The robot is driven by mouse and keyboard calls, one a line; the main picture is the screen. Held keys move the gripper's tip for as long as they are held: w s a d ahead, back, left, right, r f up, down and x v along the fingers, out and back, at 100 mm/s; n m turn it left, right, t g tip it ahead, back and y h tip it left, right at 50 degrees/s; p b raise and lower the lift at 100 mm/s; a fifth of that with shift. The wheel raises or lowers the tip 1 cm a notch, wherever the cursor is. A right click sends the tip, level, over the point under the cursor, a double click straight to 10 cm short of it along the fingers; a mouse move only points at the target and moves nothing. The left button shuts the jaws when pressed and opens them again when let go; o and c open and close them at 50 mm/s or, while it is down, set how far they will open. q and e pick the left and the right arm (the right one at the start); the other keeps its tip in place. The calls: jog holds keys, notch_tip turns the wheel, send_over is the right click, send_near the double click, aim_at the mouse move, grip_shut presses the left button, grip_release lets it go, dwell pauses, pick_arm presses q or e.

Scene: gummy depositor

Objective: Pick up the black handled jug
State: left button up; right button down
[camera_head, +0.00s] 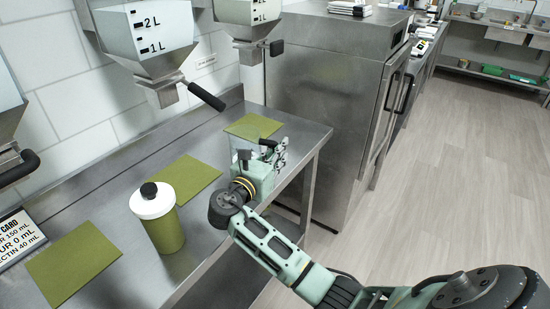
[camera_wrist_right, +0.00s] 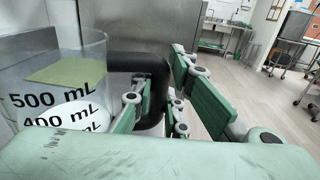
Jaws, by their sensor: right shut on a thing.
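The black handled jug is a clear measuring jug (camera_wrist_right: 45,80) with black mL markings at the left of the right wrist view. A white round surface shows through its lower part. Its black handle (camera_wrist_right: 150,63) passes between the fingers of my right gripper (camera_wrist_right: 160,105), which is shut on it. In the head view my right gripper (camera_head: 272,155) is over the steel counter's front part and hides most of the jug. Whether the jug touches the counter I cannot tell. My left gripper is not in view.
The steel counter (camera_head: 205,145) carries green mats (camera_head: 75,262) and a green bottle (camera_head: 166,230) with a white lid. Hoppers (camera_head: 150,35) with black levers hang above its back. A steel fridge (camera_head: 325,100) stands beyond its far end. The floor at right is clear.

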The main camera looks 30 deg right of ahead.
notch_tip(320, 180, up, 2)
jog(key=shift+d+r, duration=0.1)
jog(key=shift+r, duration=0.05)
jog(key=s+d+r, duration=0.6)
jog(key=s+d, duration=0.1)
jog(key=d, duration=0.1)
jog(key=shift+s+d+r, duration=0.25)
jog(key=shift+s+d, duration=0.05)
jog(key=shift+d, duration=0.05)
jog(key=c, duration=2.3)
grip_release()
grip_shut()
